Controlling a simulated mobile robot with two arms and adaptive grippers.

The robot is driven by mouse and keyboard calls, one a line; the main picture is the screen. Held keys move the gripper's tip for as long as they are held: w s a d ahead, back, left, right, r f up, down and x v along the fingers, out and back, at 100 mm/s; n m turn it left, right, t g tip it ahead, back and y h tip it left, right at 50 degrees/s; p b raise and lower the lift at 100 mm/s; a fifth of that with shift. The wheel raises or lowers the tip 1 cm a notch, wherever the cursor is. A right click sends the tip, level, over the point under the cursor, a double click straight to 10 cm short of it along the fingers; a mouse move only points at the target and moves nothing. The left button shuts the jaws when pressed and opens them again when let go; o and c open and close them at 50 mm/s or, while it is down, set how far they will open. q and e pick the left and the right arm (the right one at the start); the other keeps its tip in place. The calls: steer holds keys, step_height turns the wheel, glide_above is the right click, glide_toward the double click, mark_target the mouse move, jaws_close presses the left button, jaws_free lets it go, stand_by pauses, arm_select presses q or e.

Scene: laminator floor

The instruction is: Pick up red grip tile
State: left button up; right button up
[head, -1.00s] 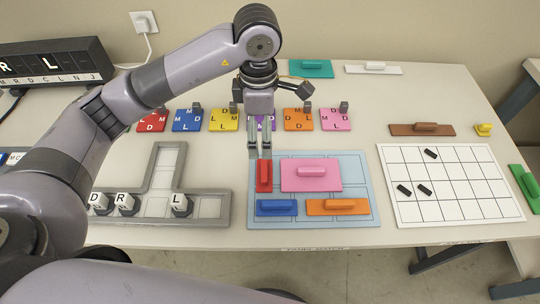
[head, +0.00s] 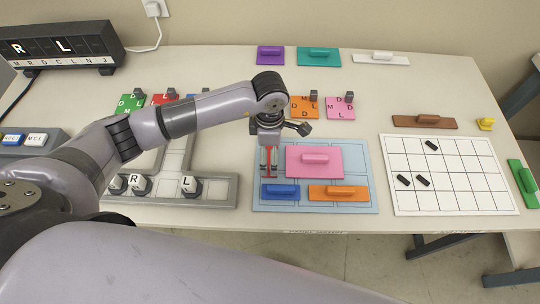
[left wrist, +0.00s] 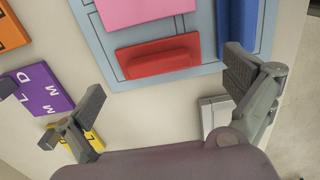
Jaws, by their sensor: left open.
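The red grip tile (left wrist: 160,58) lies on the light blue board, with its raised grip bar on top, in the left wrist view. In the head view the red tile (head: 269,177) is partly covered by my left gripper. My left gripper (head: 268,164) points down over the tile at the board's left side. In the left wrist view its fingers (left wrist: 165,90) are spread wide and nothing is held between them. Contact with the tile cannot be told. My right gripper is not in view.
On the blue board (head: 372,208) sit a pink tile (head: 315,168), a blue tile (head: 279,192) and an orange tile (head: 340,199), close to the red one. A grey tray (head: 225,202) with lettered cubes stands left. A white grid board (head: 450,195) lies right.

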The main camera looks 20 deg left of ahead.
arm_select(q)
step_height(320, 180, down, 3)
steer(key=shift+f+p, duration=0.15)
steer(key=shift+p, duration=0.15)
steer(key=c, duration=2)
